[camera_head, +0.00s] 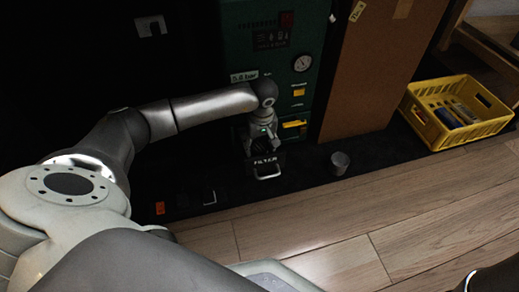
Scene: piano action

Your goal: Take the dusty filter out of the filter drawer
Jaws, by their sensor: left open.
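The filter drawer (267,162) is a dark box marked FILTER with a pale handle at its front. It sticks out low from the front of the dark green machine (254,95). My left gripper (262,148) points down just behind the drawer's front, over the drawer's opening. It is open. The dusty filter cannot be made out; the gripper and the dark inside of the drawer hide that spot. I cannot tell whether the fingers are around the filter or above it. My right gripper is not in view.
A small grey cylinder (340,163) stands on the dark mat right of the drawer. A brown panel (375,65) stands right of the machine. A yellow crate (440,138) with several items is farther right. The wooden floor (300,215) in front is clear.

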